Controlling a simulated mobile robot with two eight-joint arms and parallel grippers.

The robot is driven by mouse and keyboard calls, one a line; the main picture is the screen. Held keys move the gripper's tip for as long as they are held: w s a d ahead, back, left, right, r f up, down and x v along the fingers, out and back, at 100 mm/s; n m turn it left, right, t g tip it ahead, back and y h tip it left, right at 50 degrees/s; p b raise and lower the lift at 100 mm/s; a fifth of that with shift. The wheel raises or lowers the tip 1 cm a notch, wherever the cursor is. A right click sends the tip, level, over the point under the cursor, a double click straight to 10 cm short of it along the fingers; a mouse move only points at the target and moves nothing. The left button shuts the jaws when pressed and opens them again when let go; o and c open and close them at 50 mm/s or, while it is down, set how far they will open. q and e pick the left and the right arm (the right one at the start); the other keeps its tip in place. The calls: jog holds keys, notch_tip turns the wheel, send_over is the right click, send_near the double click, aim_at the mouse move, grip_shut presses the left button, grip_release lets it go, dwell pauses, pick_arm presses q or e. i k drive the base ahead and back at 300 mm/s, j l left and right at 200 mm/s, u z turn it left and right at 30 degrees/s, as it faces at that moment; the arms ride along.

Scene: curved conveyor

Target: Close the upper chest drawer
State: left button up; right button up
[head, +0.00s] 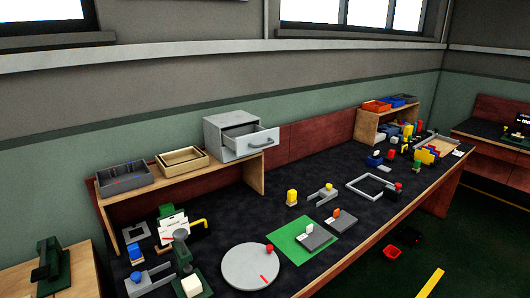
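A small grey chest (224,122) stands on the raised wooden shelf at the back of the long bench. Its drawer (248,144) is pulled out toward the front right, and part of its hollow inside shows from above. A dark curved handle (262,143) is on the light front panel. Only this one drawer can be made out; whether another lies below it, I cannot tell. Neither of my grippers shows in the head view.
A dark grey tray (123,185) and a tan tray (182,167) stand left of the chest on the wooden shelf (200,174). Below, the bench holds a round grey disc (251,277), a green mat (285,250) and several small parts. The dark bench top before the shelf is partly clear.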

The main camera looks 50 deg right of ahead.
aim_at(250, 138)
jog(key=z, duration=1.45)
